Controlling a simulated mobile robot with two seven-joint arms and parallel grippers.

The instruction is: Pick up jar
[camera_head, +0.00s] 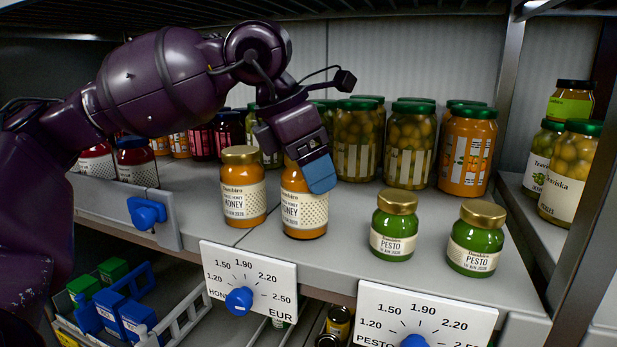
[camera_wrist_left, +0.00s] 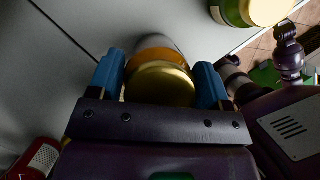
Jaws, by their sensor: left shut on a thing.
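A honey jar (camera_head: 304,207) with amber content and a white label stands upright on the shelf, its top hidden behind my left gripper (camera_head: 311,167). In the left wrist view the blue fingers of my left gripper (camera_wrist_left: 160,85) are on both sides of the jar, whose gold lid (camera_wrist_left: 160,84) faces the camera. The gripper is shut on this jar. A second honey jar (camera_head: 243,187) with a gold lid stands just to its left, apart from the held one. My right gripper is not seen for certain.
Two green pesto jars (camera_head: 394,226) (camera_head: 477,239) stand to the right. Tall jars with green lids (camera_head: 410,146) line the back. Price signs with blue dials (camera_head: 251,283) (camera_head: 425,318) hang on the front edge. A metal post (camera_head: 582,190) stands at right.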

